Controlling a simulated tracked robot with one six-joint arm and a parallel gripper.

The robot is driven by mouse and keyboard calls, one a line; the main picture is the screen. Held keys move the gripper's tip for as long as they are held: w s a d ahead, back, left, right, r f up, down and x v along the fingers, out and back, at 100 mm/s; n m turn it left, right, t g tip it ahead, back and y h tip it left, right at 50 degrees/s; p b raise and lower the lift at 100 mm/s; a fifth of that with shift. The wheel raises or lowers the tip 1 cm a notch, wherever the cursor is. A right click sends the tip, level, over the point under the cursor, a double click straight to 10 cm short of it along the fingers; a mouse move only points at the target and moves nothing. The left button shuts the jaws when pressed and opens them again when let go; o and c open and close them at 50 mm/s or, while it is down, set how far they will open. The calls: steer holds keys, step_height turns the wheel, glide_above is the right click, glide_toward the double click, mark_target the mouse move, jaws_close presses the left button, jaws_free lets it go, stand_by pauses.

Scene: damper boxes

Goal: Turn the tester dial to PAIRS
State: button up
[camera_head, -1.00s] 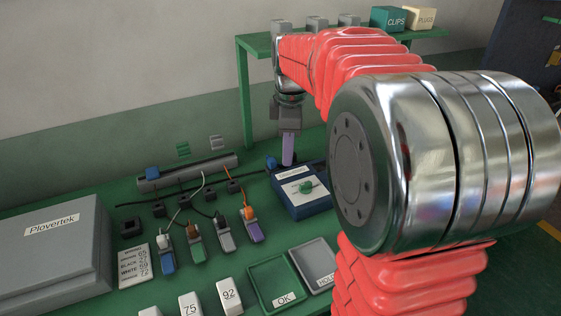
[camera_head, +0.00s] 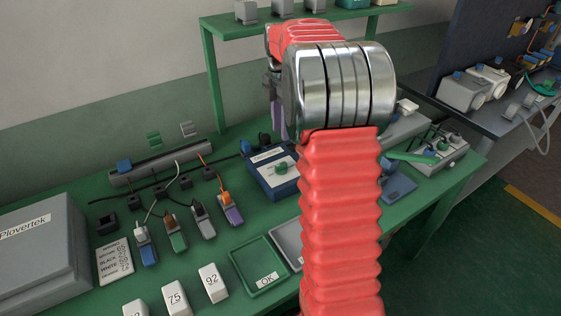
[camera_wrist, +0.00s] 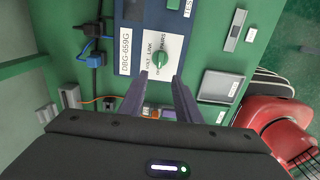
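The tester is a blue box with a pale face (camera_head: 284,188) on the green bench, and it shows in the wrist view (camera_wrist: 124,62) labelled DBG-659G. Its round green dial (camera_head: 281,168) also shows in the wrist view (camera_wrist: 158,53), with VOLT, LINK and PAIRS printed around it. I cannot tell which label the dial points to. My gripper (camera_wrist: 160,85) is open, its two dark fingers apart and empty, with the dial beyond and between the tips.
A green OK tray (camera_head: 258,265) and a grey tray lie in front of the tester. Several plugs with cables stand to its left, near a grey Plovertek case (camera_head: 38,245). A green shelf (camera_head: 300,22) stands behind. A grey device with knobs (camera_head: 437,150) sits at right.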

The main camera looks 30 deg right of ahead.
mark_target(281, 164)
step_height(281, 164, down, 14)
steer(key=shift+r, duration=0.1)
stand_by(0.6)
steer(key=shift+c, duration=0.3)
jaws_close()
steer(key=shift+a, duration=0.2)
steer(key=shift+d, duration=0.15)
